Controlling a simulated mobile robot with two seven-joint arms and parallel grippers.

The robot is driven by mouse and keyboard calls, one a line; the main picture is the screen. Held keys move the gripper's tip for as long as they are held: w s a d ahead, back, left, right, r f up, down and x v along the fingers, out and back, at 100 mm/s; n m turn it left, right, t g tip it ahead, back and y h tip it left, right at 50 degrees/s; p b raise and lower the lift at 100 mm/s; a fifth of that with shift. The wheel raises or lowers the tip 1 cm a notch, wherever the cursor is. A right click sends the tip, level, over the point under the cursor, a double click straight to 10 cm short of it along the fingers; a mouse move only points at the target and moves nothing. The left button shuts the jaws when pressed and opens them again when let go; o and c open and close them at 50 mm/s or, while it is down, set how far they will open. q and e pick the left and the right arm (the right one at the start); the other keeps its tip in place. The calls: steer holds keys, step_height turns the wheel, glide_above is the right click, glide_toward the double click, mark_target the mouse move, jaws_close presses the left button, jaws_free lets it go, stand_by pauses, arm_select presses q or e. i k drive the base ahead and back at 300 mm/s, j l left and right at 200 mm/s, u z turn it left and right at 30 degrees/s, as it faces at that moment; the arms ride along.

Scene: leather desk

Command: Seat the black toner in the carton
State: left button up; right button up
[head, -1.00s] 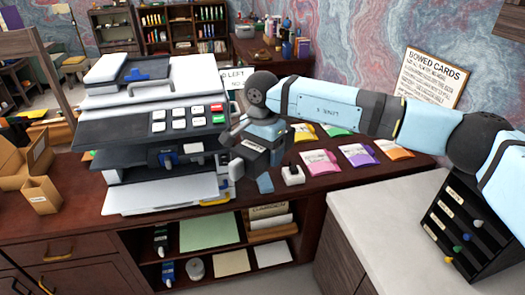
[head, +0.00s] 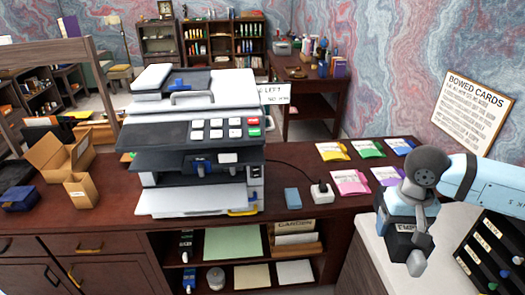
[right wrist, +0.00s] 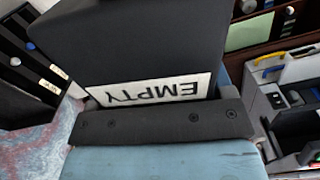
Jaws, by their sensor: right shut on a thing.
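The black toner (head: 394,240) is a dark block with a white label reading EMPTY. My right gripper (head: 408,236) is shut on it and holds it above the white counter at the right. In the right wrist view the toner (right wrist: 150,45) fills the upper middle, with its label upside down against the gripper's dark edge (right wrist: 160,122). An open cardboard carton (head: 60,158) stands on the desk at the far left, well away from the gripper. A smaller carton (head: 81,191) stands in front of it. My left gripper is not in view.
A white and grey printer (head: 200,150) stands between the cartons and my right arm. A white plug block (head: 321,193), a blue block (head: 292,198) and several coloured packets (head: 350,182) lie right of it. A dark blue box (head: 20,198) sits far left. A black slotted rack (head: 495,250) stands right.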

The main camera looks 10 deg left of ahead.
mark_target(77, 178)
steer(key=k+j+u, duration=0.1)
steer(key=k+u, duration=0.35)
steer(key=i+u, duration=0.1)
steer(key=u, duration=0.9)
